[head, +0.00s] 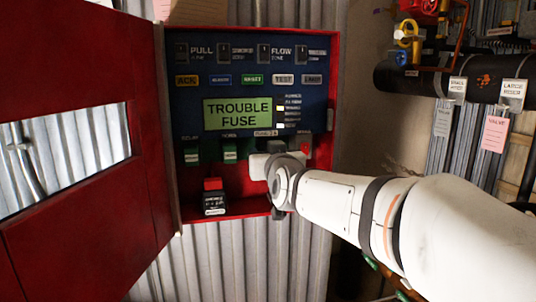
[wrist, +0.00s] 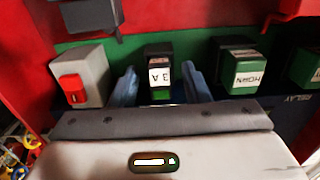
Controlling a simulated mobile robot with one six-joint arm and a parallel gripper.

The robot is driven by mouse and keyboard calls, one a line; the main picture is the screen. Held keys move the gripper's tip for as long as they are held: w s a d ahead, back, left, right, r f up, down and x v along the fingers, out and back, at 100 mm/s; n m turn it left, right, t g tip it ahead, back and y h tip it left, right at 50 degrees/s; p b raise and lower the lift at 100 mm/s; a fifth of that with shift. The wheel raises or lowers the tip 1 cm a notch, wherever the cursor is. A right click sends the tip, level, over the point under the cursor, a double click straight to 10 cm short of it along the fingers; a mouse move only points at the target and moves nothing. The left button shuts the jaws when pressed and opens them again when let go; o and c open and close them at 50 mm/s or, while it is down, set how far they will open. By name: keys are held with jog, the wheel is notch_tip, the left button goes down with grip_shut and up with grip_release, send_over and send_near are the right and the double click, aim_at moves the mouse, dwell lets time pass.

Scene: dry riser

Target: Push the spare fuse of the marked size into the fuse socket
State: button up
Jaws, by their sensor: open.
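A small dark fuse block (wrist: 159,74) with a white label reading "3 A", upside down in the wrist view, stands in the row on the green strip. My gripper (wrist: 160,88) is open, one finger on each side of this block; I cannot tell whether they touch it. Whether the block is fully seated is unclear, and its socket is mostly hidden. In the head view my gripper (head: 262,165) is at the lower right of the blue panel (head: 300,105) and covers that spot. The display (head: 238,112) reads "TROUBLE FUSE".
A grey block with a red switch (wrist: 72,88) and the HORN block (wrist: 238,72) flank the fuse closely. A black box with a red top (head: 213,198) sits at the cabinet bottom. The red door (head: 75,205) stands open at left; pipes (head: 440,82) run at right.

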jog(key=shift+s, duration=0.1)
jog(key=v, duration=0.7)
jog(key=shift+s+p, duration=0.3)
jog(key=shift+d, duration=0.1)
jog(key=shift+c, duration=0.4)
